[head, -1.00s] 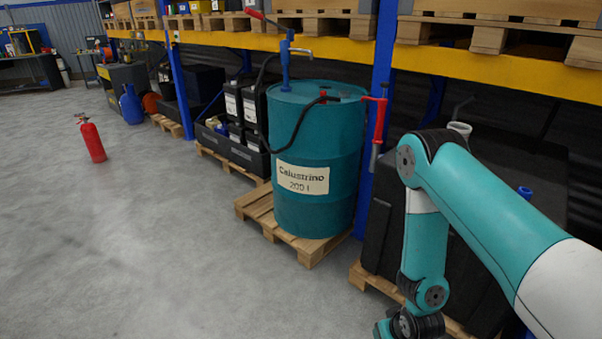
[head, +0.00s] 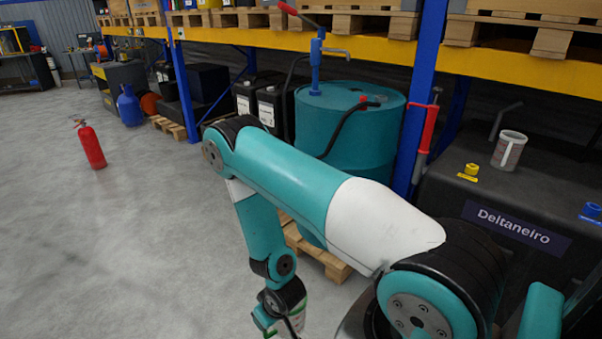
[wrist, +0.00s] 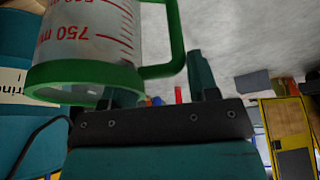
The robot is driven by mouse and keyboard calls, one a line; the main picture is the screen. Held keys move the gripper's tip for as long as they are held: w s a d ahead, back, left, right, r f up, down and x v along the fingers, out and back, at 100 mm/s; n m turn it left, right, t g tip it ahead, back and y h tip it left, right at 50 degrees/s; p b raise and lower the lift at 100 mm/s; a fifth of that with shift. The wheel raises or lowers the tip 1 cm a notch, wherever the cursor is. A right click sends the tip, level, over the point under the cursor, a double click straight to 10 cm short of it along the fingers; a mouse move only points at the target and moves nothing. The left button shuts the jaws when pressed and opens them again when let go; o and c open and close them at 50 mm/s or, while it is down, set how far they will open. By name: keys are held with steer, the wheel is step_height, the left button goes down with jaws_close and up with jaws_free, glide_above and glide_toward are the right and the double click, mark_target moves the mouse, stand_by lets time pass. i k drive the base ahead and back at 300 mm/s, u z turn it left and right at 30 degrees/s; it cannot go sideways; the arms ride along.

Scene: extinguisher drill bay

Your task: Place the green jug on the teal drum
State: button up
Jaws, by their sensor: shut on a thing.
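The green jug (wrist: 85,80) is a clear measuring jug with green rim and handle and red volume marks. In the wrist view it fills the upper left, upside down in the picture. My gripper (wrist: 163,85) is shut on it, with the fingers at the handle side. In the head view the jug (head: 290,324) shows at the bottom edge, partly cut off. The teal drum (head: 345,115) stands on a pallet behind my arm, which hides its lower front. Its labelled side (wrist: 14,95) shows at the wrist view's left edge. The jug is apart from the drum and below its top.
A blue hand pump (head: 316,60) with a black hose rises from the drum top. A blue rack post (head: 424,90) and a red-handled tool (head: 428,130) stand right of it. A mug (head: 508,150) sits on the black container. The floor at left is mostly clear.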

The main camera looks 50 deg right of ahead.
mark_target(344, 103)
steer(key=z, duration=0.05)
steer(key=i, duration=0.95)
steer(key=z, duration=1.05)
steer(key=i, duration=0.75)
steer(key=z, duration=0.9)
